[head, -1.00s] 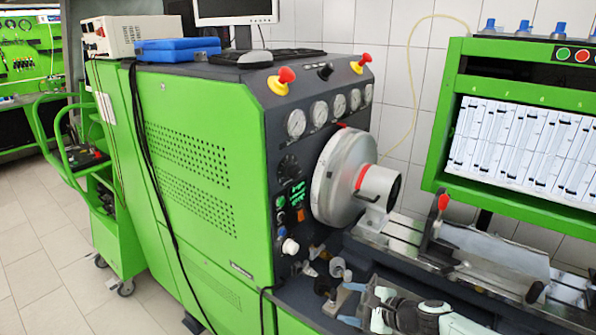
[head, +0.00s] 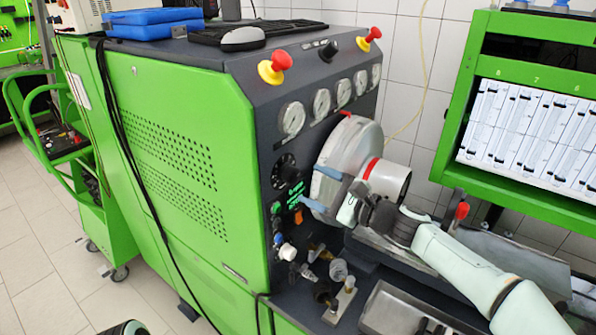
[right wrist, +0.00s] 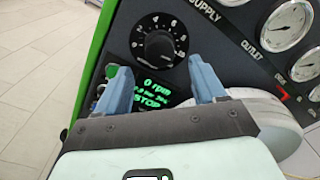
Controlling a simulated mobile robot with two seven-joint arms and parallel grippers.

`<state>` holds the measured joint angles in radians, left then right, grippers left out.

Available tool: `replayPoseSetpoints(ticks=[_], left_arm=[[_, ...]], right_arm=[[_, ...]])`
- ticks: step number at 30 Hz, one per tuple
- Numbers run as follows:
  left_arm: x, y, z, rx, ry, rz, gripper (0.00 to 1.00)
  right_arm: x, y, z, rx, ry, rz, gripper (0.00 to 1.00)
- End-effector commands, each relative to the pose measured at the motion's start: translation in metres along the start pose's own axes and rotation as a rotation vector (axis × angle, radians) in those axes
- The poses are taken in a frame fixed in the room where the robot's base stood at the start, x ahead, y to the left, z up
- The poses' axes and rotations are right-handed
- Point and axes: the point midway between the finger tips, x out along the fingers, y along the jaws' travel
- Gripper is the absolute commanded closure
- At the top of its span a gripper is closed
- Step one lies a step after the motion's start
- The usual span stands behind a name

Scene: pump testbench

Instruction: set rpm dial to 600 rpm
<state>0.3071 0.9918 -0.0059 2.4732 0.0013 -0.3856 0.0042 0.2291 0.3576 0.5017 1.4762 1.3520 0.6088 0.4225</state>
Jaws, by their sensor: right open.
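The rpm dial (head: 285,171) is a round black knob on the dark front panel of the green bench. In the right wrist view the dial (right wrist: 159,46) has a white number scale around it; I cannot tell its pointer position surely. Below it the green-lit display (right wrist: 152,92) reads 0 rpm and STOP; it also shows in the head view (head: 297,194). My right gripper (head: 320,188) is open and empty, with blue fingers pointing at the panel, right of the dial and apart from it. In the right wrist view the gripper (right wrist: 161,64) frames the dial beyond its tips. My left gripper is not seen.
The round grey drive housing (head: 350,150) stands close behind my right gripper. Pressure gauges (head: 322,102) line the panel above. Red knobs (head: 282,60) sit on top. A white knob (head: 287,252) and fittings (head: 338,270) are below.

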Motion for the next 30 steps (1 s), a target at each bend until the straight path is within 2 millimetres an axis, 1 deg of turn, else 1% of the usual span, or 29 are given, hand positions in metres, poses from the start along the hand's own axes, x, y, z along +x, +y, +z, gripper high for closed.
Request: replayPoseSetpoints(ticks=[1, 3, 6, 9, 14, 21, 23, 24, 26, 27, 30], left_arm=[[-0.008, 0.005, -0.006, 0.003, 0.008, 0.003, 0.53], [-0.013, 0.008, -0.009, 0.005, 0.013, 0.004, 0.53], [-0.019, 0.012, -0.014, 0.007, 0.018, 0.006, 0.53], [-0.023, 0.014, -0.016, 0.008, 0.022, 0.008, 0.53], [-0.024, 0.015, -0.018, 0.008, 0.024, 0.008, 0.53], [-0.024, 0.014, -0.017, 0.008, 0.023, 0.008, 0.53], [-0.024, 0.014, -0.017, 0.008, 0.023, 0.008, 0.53], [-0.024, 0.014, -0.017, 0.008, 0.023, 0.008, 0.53], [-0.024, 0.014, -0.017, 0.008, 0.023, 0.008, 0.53], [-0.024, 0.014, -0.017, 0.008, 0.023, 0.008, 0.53], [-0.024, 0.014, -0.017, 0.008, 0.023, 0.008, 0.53]], right_arm=[[0.013, -0.003, 0.003, 0.001, -0.005, 0.001, 0.3], [0.025, -0.003, 0.003, 0.0, -0.004, 0.001, 0.3], [0.039, -0.002, 0.003, 0.001, -0.003, 0.0, 0.3], [0.049, -0.002, 0.001, 0.0, -0.001, 0.0, 0.3], [0.055, -0.001, 0.0, 0.0, 0.0, 0.0, 0.3], [0.055, 0.0, -0.001, 0.0, 0.001, 0.0, 0.3], [0.055, 0.0, -0.001, 0.0, 0.001, 0.0, 0.5], [0.055, 0.0, -0.001, 0.0, 0.001, 0.0, 0.63], [0.055, 0.0, 0.0, 0.0, 0.001, 0.0, 0.82], [0.055, 0.0, -0.001, 0.0, 0.001, 0.0, 0.87], [0.055, 0.0, -0.001, -0.001, 0.001, 0.0, 0.86]])
